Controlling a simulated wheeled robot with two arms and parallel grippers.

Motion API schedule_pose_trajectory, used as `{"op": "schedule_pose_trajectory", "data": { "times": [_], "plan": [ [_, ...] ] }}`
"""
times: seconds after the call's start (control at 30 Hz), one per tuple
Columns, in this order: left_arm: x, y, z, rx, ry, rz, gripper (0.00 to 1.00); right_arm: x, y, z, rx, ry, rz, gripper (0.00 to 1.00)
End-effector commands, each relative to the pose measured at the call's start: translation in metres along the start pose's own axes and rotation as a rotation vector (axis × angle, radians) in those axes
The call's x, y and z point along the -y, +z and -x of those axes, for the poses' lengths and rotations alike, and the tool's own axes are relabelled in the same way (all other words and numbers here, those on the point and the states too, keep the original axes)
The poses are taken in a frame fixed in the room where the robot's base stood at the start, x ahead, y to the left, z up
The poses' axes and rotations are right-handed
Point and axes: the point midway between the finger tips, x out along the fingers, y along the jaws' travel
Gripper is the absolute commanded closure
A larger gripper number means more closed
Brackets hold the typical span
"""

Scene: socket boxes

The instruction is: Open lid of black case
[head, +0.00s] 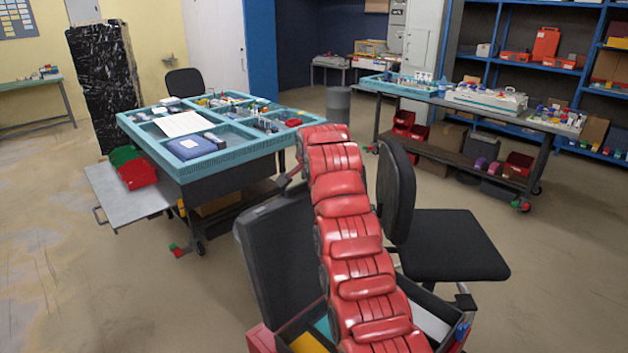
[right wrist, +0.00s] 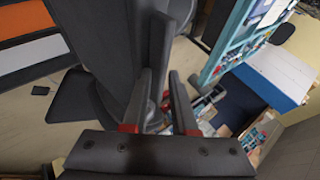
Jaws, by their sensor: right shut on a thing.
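The black case stands open at the bottom of the head view, and its lid (head: 275,255) is raised and leans back to the left. The case interior shows a yellow part (head: 306,343) and a pale part (head: 425,318). My red right arm crosses in front and hides much of the case and the lid's right side. In the right wrist view, my right gripper (right wrist: 160,98) has its two fingers on either side of a thin dark panel (right wrist: 160,50), which looks like the lid's edge. My left gripper is not in view.
A black office chair (head: 455,245) stands close to the right of the case. A teal-topped workbench (head: 150,150) with an extended grey shelf (head: 125,195) is behind to the left. Another bench (head: 445,98) stands at the back right. The floor at left is clear.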

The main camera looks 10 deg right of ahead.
Motion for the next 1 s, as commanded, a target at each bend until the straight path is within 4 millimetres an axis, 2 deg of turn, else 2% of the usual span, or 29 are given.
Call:
{"op": "schedule_pose_trajectory", "data": {
  "times": [0.03,0.37,0.4,0.5,0.53,0.87,1.0],
  "plan": [
    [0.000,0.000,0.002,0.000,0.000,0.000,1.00,-0.006,0.005,-0.005,0.008,0.015,0.001,1.00],
    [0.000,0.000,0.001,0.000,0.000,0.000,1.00,-0.006,0.005,-0.005,0.009,0.015,0.002,1.00],
    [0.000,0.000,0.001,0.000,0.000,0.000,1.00,-0.006,0.005,-0.005,0.009,0.015,0.002,0.73],
    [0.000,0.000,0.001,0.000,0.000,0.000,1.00,-0.006,0.005,-0.005,0.009,0.015,0.002,0.55],
    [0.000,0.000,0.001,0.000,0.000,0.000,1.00,-0.006,0.005,-0.005,0.009,0.015,0.002,0.53],
    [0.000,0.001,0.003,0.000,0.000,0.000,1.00,-0.006,0.006,-0.004,0.009,0.015,0.002,0.53],
    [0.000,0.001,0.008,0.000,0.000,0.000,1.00,-0.005,0.006,0.007,0.008,0.012,0.002,0.53]
  ]
}}
